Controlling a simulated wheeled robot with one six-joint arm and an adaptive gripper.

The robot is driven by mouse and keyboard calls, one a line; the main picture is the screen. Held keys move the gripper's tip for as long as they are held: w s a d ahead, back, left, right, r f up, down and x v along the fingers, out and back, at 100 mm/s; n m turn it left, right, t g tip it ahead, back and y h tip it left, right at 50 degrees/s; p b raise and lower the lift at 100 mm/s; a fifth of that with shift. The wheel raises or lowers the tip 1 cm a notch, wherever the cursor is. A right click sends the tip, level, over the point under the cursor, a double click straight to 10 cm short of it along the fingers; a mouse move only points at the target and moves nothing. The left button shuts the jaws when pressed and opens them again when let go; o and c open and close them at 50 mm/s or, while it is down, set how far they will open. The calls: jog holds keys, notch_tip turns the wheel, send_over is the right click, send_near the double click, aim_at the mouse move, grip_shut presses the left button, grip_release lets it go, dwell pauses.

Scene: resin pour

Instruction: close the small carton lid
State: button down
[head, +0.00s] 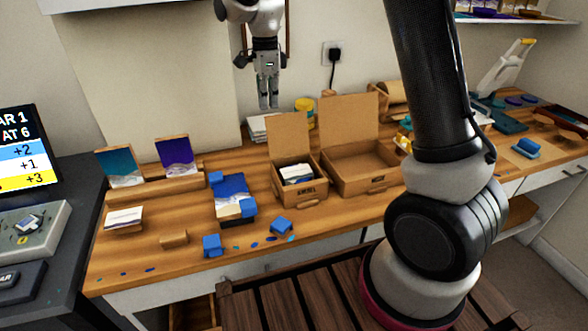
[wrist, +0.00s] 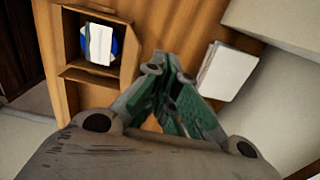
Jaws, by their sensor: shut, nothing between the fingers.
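The small carton (head: 300,187) stands on the wooden bench left of a larger carton. Its brown lid (head: 288,136) is open and stands nearly upright at the back. White papers and something blue lie inside. In the wrist view the small carton (wrist: 68,46) is at the upper left, seen from above with its contents showing. My gripper (head: 269,106) is shut and empty, pointing down, above and behind the lid and apart from it. Its closed fingers (wrist: 168,75) fill the middle of the wrist view.
A larger carton (head: 355,185) with its lid (head: 350,128) up stands close on the right. A white paper stack (head: 262,130) and a yellow tub (head: 304,106) are behind. A blue-and-white panel (head: 231,188) and blue blocks (head: 281,226) lie left and in front. My arm hides some bench.

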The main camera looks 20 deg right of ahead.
aim_at(276, 131)
jog(key=shift+f, duration=0.15)
jog(key=shift+f, duration=3.15)
jog(key=shift+s, duration=0.1)
jog(key=shift+s+f, duration=0.1)
jog(key=shift+s, duration=3.8)
jog(key=shift+w, duration=0.1)
jog(key=shift+r, duration=0.5)
notch_tip(276, 131, up, 8)
jog(key=shift+r, duration=0.15)
